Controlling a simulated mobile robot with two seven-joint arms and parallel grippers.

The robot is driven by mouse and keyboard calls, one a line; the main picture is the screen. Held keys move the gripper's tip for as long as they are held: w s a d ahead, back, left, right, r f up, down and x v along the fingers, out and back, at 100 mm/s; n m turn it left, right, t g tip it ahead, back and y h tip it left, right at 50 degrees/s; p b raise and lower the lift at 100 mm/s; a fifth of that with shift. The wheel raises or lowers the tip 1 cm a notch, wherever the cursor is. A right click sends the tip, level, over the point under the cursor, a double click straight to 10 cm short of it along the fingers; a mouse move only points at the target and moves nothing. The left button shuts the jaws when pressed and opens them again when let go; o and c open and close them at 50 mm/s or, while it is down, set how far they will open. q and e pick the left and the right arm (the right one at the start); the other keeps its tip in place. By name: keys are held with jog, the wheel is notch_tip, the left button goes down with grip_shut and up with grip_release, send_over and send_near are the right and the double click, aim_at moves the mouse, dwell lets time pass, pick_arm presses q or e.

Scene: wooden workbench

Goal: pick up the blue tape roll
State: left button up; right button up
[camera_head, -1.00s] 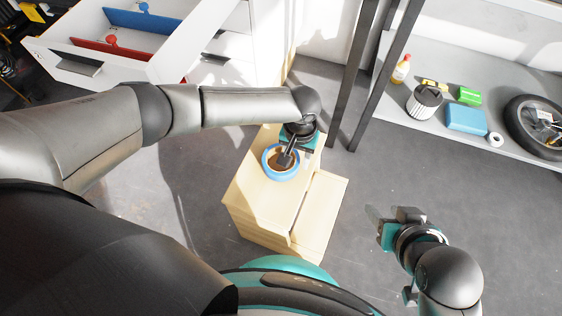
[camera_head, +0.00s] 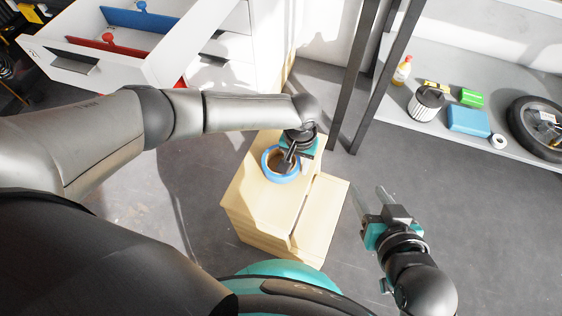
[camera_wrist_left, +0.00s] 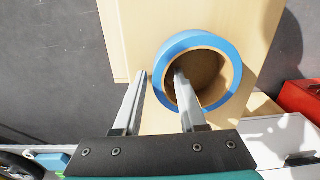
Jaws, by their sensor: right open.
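The blue tape roll (camera_head: 267,166) lies flat on the light wooden bench (camera_head: 245,192), its hole facing up. It also shows in the left wrist view (camera_wrist_left: 207,41), with a brown cardboard core. My left gripper (camera_head: 287,161) is over the roll. In the left wrist view the left gripper (camera_wrist_left: 160,76) has its fingers apart, one over or in the hole and the other outside the roll, with the roll's wall between. I cannot tell whether they touch it. My right gripper (camera_head: 369,193) is open and empty over the grey floor, right of the bench.
A grey shelf (camera_head: 400,112) at the right holds a filter (camera_head: 425,104), a blue box (camera_head: 468,121), a green box (camera_head: 471,97) and a wheel (camera_head: 538,125). Dark metal posts (camera_head: 372,85) stand behind the bench. A white drawer unit (camera_head: 225,75) is at the back left.

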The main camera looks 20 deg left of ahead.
pick_arm(q)
grip_shut()
dwell(1.2)
